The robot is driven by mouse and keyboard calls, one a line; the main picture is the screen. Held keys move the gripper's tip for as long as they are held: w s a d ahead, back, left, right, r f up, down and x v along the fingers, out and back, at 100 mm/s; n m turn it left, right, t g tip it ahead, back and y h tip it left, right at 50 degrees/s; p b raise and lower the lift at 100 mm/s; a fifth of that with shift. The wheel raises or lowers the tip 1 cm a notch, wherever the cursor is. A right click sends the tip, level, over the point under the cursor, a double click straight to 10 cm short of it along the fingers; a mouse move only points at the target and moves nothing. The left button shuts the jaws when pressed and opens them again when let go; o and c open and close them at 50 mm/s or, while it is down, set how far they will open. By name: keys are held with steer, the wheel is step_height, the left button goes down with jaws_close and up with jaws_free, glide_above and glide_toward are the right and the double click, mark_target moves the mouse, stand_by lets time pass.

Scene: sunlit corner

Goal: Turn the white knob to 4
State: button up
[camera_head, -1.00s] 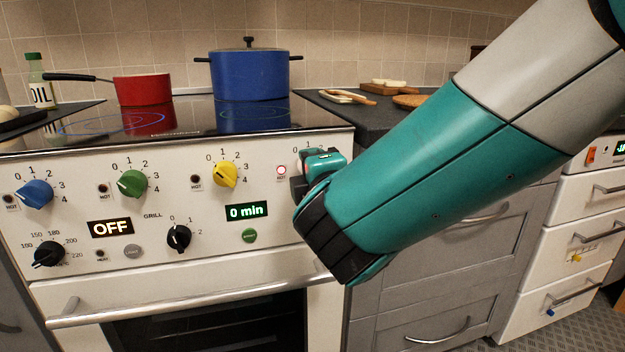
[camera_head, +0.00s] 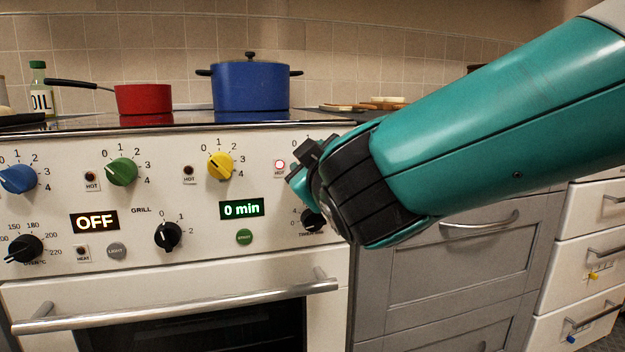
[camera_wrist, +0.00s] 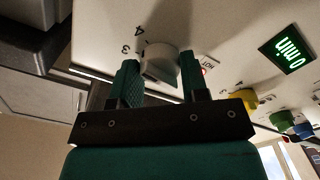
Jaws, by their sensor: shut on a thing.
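The white knob (camera_wrist: 159,66) shows in the wrist view between the two green fingers of my gripper (camera_wrist: 160,76), which is shut on it. The printed numbers 3 and 4 show on the panel beside the knob. I cannot tell which number it points to. In the head view my gripper (camera_head: 303,178) is at the right end of the cooker panel and hides the white knob there.
The yellow knob (camera_head: 220,166), green knob (camera_head: 122,172) and blue knob (camera_head: 18,179) are to the left. A small lit lamp (camera_head: 280,165) is close to my gripper. A black timer knob (camera_head: 313,220) is just below. A blue pot (camera_head: 251,85) and red pan (camera_head: 143,98) stand on the hob.

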steer(key=shift+f+m+b, duration=0.15)
steer(key=shift+m+b, duration=1.4)
steer(key=shift+m, duration=0.45)
steer(key=o, duration=0.9)
steer(key=shift+s, duration=0.1)
steer(key=v, duration=1.7)
steer(key=shift+p, duration=0.4)
steer(key=shift+s, duration=0.1)
